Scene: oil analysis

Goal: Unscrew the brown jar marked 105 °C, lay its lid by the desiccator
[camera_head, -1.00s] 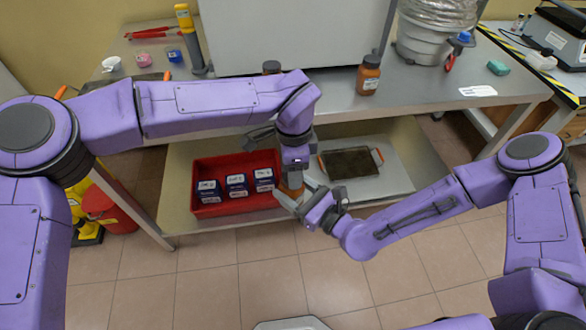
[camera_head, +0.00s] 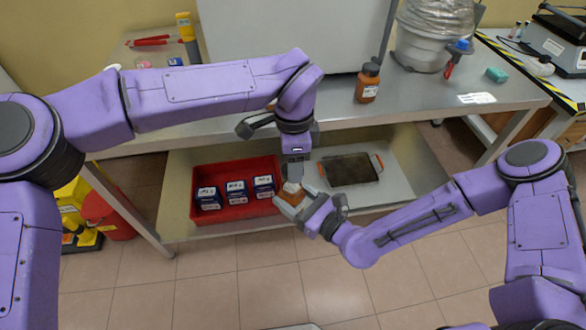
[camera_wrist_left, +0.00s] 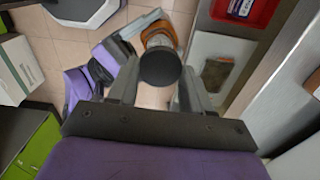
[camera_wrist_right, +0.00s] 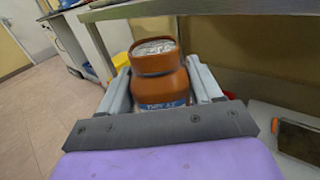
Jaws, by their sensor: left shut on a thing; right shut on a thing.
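My right gripper (camera_head: 298,196) is shut around the body of a brown jar (camera_wrist_right: 160,82), holding it upright above the floor in front of the bench. The jar is open, with a whitish, foil-like surface at its mouth; its label is too small to read for sure. My left gripper (camera_head: 297,162) is just above the jar, shut on a black round lid (camera_wrist_left: 161,67). In the left wrist view the lid is apart from the jar (camera_wrist_left: 157,38) and partly covers it. I cannot tell for sure which thing is the desiccator.
Another brown jar with a black lid (camera_head: 367,82) stands on the bench (camera_head: 420,100). A grey vessel with a clear cover (camera_head: 425,40) stands behind it. On the low shelf are a red tray (camera_head: 235,212) of blue boxes and a dark-plated tray (camera_head: 350,170). The bench's right front is mostly clear.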

